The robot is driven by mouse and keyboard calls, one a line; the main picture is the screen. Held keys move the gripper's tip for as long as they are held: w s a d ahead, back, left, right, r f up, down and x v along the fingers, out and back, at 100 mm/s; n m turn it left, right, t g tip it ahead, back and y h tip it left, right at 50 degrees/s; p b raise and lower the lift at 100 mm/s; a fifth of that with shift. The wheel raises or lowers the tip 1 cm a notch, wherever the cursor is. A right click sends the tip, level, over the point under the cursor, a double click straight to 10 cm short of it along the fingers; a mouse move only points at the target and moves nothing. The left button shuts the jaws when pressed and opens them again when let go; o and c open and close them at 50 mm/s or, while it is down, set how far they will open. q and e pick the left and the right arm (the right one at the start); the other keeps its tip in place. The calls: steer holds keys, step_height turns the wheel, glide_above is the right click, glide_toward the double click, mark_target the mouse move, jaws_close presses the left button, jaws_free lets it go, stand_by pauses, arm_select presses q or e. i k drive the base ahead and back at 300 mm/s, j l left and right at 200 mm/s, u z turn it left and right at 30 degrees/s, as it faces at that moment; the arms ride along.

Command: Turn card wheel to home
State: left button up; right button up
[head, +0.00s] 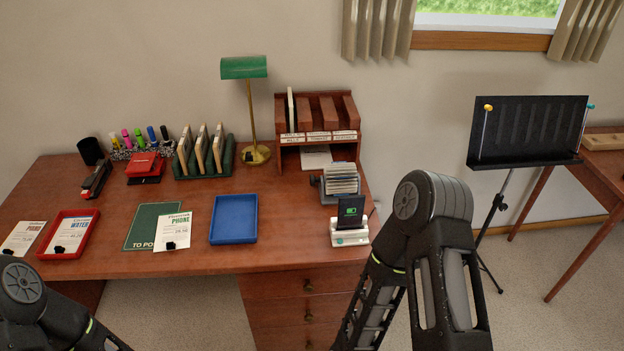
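The card wheel (341,180) stands at the right side of the desk, in front of the wooden sorter. It is a small rotary file with a stack of pale cards on a dark frame, and a knob shows at its left side. Its exact turn position is too small to tell. My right arm's bent links stand in front of the desk's right end, below and right of the wheel. My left arm shows only at the bottom left corner. Neither gripper shows in the head view.
A phone on a white stand (350,221) sits just in front of the wheel. A wooden sorter (320,112) is behind it. A blue tray (234,219), green lamp (244,68), red tray (69,235) and file rack (204,157) share the desk (290,255). A music stand (527,128) is at right.

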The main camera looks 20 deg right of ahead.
mark_target(341, 178)
steer(key=l+u, duration=0.1)
steer(key=u, duration=0.4)
steer(key=l+u, duration=0.1)
steer(key=u, duration=0.35)
steer(key=l+u, duration=0.1)
steer(key=u, duration=0.4)
steer(key=k+l+u, duration=0.25)
steer(key=l+u, duration=0.15)
steer(key=l, duration=0.15)
steer(key=k+l+u, duration=0.75)
steer(key=l, duration=0.15)
steer(key=k+l, duration=0.7)
steer(key=k+u, duration=0.05)
